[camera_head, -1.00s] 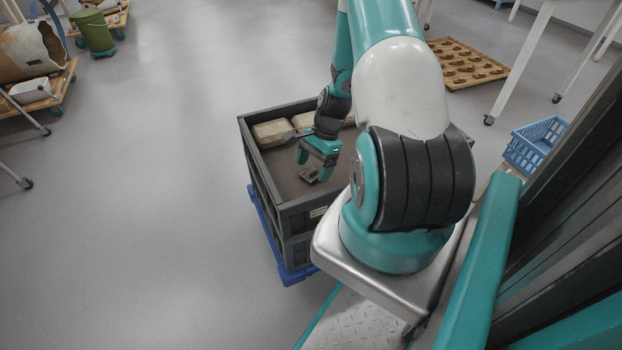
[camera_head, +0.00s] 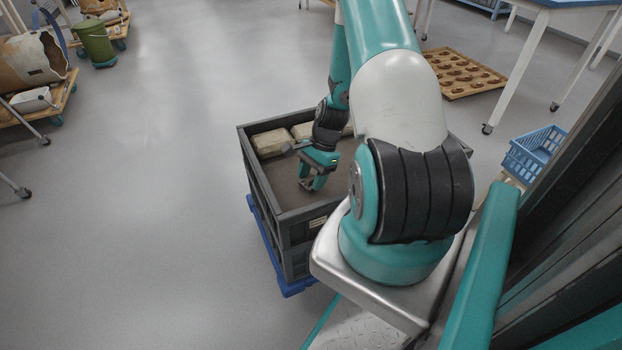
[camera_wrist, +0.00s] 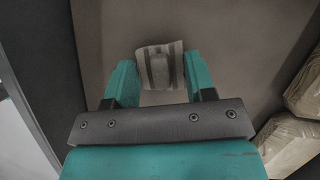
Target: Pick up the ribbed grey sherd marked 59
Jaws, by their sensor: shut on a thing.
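The ribbed grey sherd (camera_wrist: 160,66) sits between my fingertips in the wrist view, with dark stripes across its light face. No number can be read on it. My gripper (camera_wrist: 158,84) is shut on this sherd; it also shows in the head view (camera_head: 312,183), inside the dark grey crate (camera_head: 258,183). In the head view the sherd is mostly hidden by the fingers. I cannot tell whether it still touches the crate floor.
Pale wrapped blocks (camera_head: 270,142) lie along the crate's far side; they also show at right in the wrist view (camera_wrist: 288,140). The crate's walls stand close around my gripper. The crate rests on a blue dolly (camera_head: 296,285). Open floor lies to the left.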

